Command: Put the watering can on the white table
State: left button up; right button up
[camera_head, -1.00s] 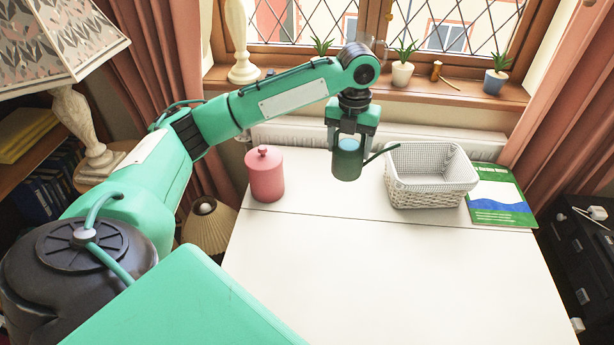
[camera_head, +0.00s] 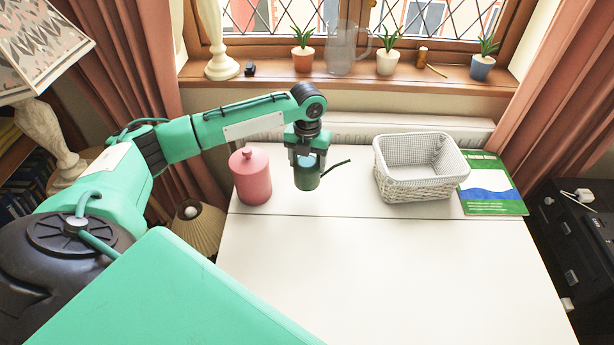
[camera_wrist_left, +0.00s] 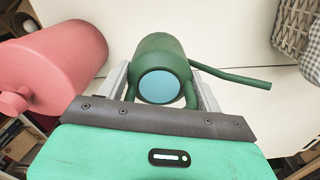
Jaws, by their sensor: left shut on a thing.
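The dark green watering can (camera_head: 308,180) is in my left gripper (camera_head: 307,161), between the pink jar and the white basket in the head view. Its spout points right, and its light blue inside shows at the top. In the left wrist view the watering can (camera_wrist_left: 163,58) sits between the two fingers of the left gripper (camera_wrist_left: 163,88), which are shut on it. The can is over the back part of the white table (camera_head: 390,265); I cannot tell whether its base touches the top. My right gripper is not in view.
A pink lidded jar (camera_head: 251,177) stands close to the left of the can. A white wicker basket (camera_head: 418,185) and a green and blue book (camera_head: 492,187) are at the back right. The front of the table is clear. Potted plants (camera_head: 388,55) line the windowsill.

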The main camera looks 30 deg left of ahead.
pick_arm(q)
notch_tip(320, 180, down, 6)
jog(key=shift+r, duration=0.2)
jog(key=shift+f, duration=0.35)
jog(key=shift+f, duration=0.1)
jog(key=o, duration=1.3)
jog(key=shift+c, duration=0.2)
notch_tip(320, 180, up, 12)
jog(key=shift+r, duration=0.1)
